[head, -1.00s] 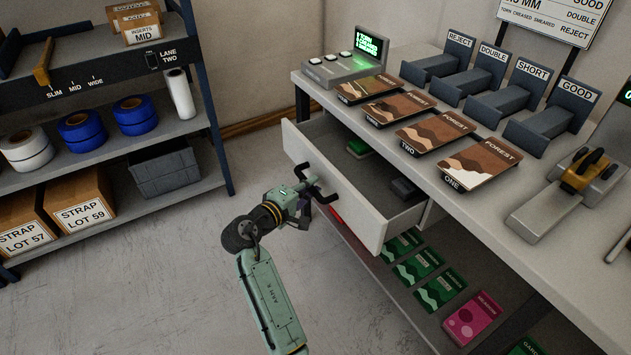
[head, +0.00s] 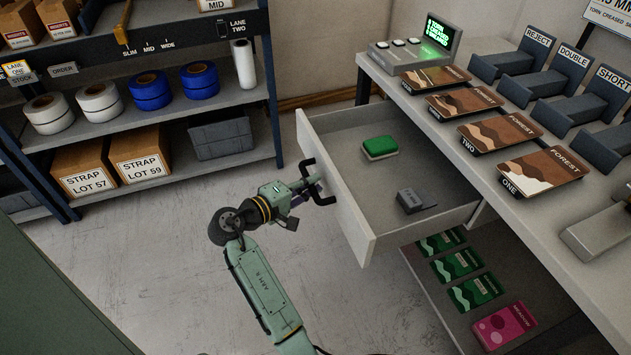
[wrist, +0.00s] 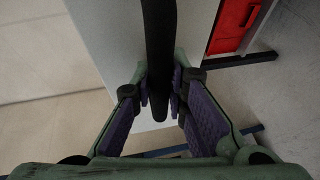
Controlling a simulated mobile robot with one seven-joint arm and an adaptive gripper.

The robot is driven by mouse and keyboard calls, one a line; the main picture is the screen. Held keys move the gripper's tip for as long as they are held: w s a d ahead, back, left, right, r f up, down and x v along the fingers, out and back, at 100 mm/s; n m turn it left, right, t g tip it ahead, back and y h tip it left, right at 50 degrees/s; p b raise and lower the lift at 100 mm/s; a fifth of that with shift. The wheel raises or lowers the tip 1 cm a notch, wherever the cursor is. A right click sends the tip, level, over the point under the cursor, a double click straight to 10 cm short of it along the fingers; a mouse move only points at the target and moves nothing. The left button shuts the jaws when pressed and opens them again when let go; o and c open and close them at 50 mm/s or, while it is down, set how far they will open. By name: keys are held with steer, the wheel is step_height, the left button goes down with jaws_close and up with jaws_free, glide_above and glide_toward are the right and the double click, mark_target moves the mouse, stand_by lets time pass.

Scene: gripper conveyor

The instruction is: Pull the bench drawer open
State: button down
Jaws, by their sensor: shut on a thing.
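The bench drawer (head: 384,235) stands pulled well out from the bench in the head view, with its inside showing. A green-topped block (head: 380,147) and a small grey block (head: 410,201) lie in it. A black bar handle (head: 311,170) is on its front. My gripper (head: 318,190) is at that handle. In the wrist view, the dark handle bar (wrist: 160,50) runs between the purple finger pads of my gripper (wrist: 160,105), which is shut on it. The pale drawer front (wrist: 100,50) lies behind the bar.
The bench top (head: 400,95) carries several Forest cards, grey trays and a console (head: 415,50). A lower shelf (head: 425,285) under the drawer holds green and pink packets. A shelf rack (head: 170,115) stands at the left. The floor (head: 160,240) before the drawer is clear.

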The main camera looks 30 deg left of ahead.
steer(key=c, duration=1.6)
jaws_free()
steer(key=shift+o, duration=0.2)
steer(key=v, duration=1.2)
